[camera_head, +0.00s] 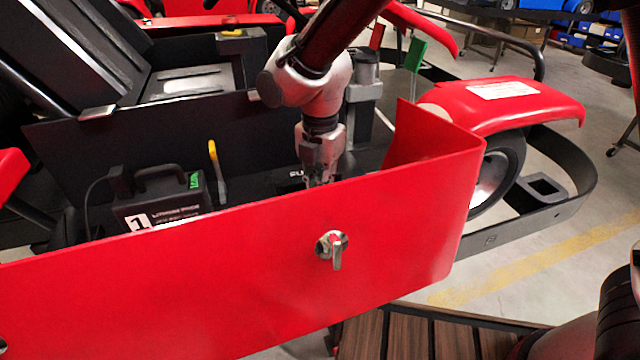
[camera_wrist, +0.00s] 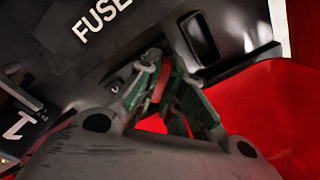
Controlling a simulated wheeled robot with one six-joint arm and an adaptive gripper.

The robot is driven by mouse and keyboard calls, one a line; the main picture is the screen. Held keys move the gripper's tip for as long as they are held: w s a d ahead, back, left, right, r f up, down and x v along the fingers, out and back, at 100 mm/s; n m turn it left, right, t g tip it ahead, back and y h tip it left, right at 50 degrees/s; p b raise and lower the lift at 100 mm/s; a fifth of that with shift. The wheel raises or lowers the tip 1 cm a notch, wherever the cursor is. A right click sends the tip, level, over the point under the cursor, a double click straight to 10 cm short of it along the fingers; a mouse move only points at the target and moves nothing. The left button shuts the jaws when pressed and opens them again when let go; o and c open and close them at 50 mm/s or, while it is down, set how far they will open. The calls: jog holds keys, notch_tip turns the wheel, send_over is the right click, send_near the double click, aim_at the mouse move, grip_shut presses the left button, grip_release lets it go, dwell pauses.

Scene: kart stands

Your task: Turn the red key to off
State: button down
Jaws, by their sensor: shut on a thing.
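My gripper (camera_head: 320,182) reaches down behind the red side panel of the kart, and its fingertips are hidden there in the head view. In the wrist view my gripper (camera_wrist: 165,75) has its greenish fingers closed about a small red piece, the red key (camera_wrist: 160,84). Most of the key is covered by the fingers, and its on or off marks cannot be read. A dark housing lettered FUSE (camera_wrist: 100,18) lies beside the fingers. Part of it also shows in the head view (camera_head: 291,181).
The red side panel (camera_head: 230,270) with a silver latch (camera_head: 337,252) stands in front of my gripper. A black battery box (camera_head: 165,207) marked 1 and a yellow-tipped lever (camera_head: 214,155) are to the left. A wheel (camera_head: 497,175) is at right.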

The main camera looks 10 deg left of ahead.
jog(key=n, duration=0.4)
jog(key=shift+n, duration=0.6)
jog(key=n, duration=0.4)
jog(key=shift+n, duration=0.4)
jog(key=c, duration=1.5)
grip_release()
